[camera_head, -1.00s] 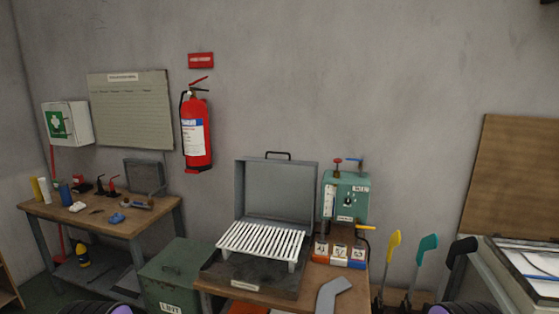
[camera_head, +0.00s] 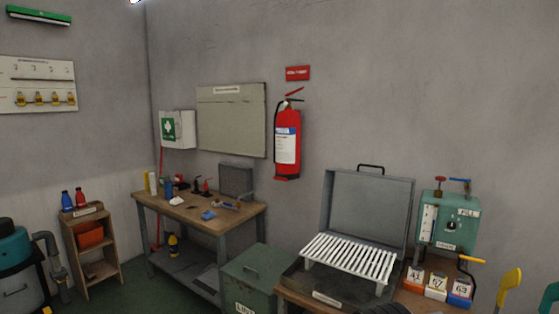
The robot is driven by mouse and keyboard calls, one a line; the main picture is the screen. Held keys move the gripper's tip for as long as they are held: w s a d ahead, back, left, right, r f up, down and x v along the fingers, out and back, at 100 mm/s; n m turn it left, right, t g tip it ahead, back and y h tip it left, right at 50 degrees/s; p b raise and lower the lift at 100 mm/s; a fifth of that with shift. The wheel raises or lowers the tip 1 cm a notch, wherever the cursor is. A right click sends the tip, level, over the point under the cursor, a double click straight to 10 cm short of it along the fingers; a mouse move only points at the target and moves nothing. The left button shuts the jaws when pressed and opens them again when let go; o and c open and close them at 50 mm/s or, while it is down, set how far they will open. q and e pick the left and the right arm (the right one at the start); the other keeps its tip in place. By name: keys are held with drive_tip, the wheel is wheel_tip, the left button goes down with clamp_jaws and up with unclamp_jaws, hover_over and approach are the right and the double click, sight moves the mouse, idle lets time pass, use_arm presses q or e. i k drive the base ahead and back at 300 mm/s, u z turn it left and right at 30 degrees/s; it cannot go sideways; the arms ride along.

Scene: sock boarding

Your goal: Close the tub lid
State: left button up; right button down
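The tub (camera_head: 318,290) is a dark, shallow metal box on a wooden bench at the lower right. Its grey lid (camera_head: 368,213) stands open and upright at the back, with a black handle (camera_head: 371,168) on its top edge. A white slatted rack (camera_head: 348,257) sits over the tub, in front of the lid. A dark rounded shape at the bottom edge, in front of the tub, is too cut off to tell.
A green box (camera_head: 252,278) stands left of the tub. A green machine (camera_head: 449,222) and several numbered blocks (camera_head: 436,286) are to its right. A wooden table (camera_head: 240,220) with small items stands further left. A shelf (camera_head: 91,250) and open floor lie beyond.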

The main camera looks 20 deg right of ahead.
sight(330, 174)
drive_tip(key=u, duration=0.8)
drive_tip(key=i, duration=2.2)
drive_tip(key=z, duration=3.8)
